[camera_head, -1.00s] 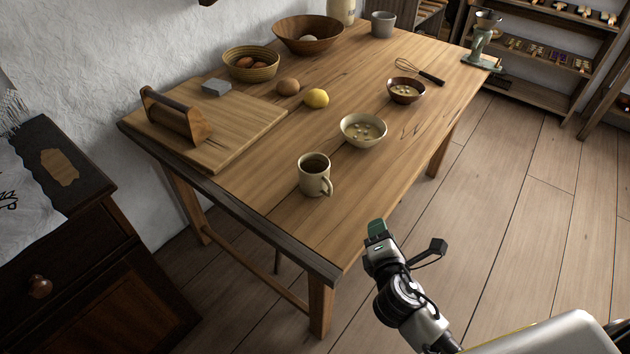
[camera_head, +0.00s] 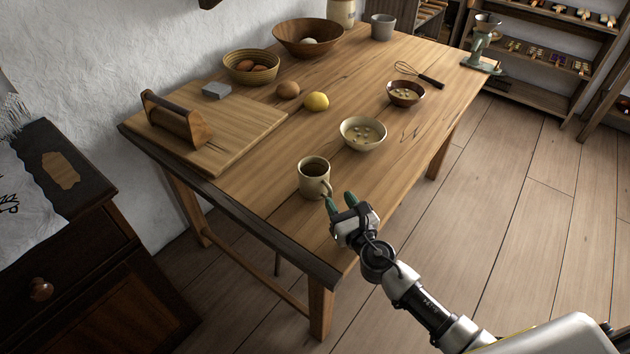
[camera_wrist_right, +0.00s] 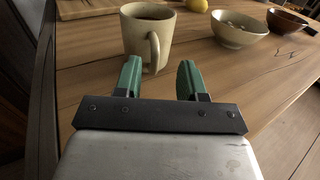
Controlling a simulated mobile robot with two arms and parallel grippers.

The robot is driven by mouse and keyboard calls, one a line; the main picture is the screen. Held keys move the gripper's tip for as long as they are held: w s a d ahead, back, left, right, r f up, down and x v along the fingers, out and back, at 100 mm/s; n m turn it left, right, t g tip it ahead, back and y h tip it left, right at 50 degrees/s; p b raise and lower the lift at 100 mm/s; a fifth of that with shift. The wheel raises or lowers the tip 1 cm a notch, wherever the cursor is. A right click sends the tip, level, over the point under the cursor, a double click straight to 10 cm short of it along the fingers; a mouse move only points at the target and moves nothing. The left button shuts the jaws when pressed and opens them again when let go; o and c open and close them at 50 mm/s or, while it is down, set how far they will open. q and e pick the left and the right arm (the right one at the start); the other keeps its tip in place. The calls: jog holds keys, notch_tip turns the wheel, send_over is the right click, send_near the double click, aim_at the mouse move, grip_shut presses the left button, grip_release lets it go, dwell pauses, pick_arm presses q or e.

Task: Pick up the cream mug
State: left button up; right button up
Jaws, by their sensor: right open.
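The cream mug (camera_head: 313,178) stands upright near the front edge of the wooden table, with dark liquid inside. My right gripper (camera_head: 341,200) is open and empty, just to the right of and in front of the mug, near its handle. In the right wrist view the mug (camera_wrist_right: 139,37) stands beyond my right gripper's green fingers (camera_wrist_right: 160,78). Its handle points towards the gap between them, and the left fingertip overlaps the mug's lower part in the picture. I cannot tell whether it touches. My left gripper is not in view.
A cream bowl (camera_head: 362,134) stands close behind the mug, with a brown bowl (camera_head: 406,94) farther back. A lemon (camera_head: 316,101), a round brown item (camera_head: 287,90) and a cutting board (camera_head: 243,140) lie to the left. The table in front of the mug is clear.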

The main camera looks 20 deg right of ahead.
aim_at(331, 193)
jog(key=w, duration=0.2)
jog(key=w+a, duration=0.1)
jog(key=w, duration=0.1)
jog(key=shift+w+a, duration=0.15)
jog(key=shift+w, duration=0.05)
jog(key=shift+c, duration=0.3)
grip_shut()
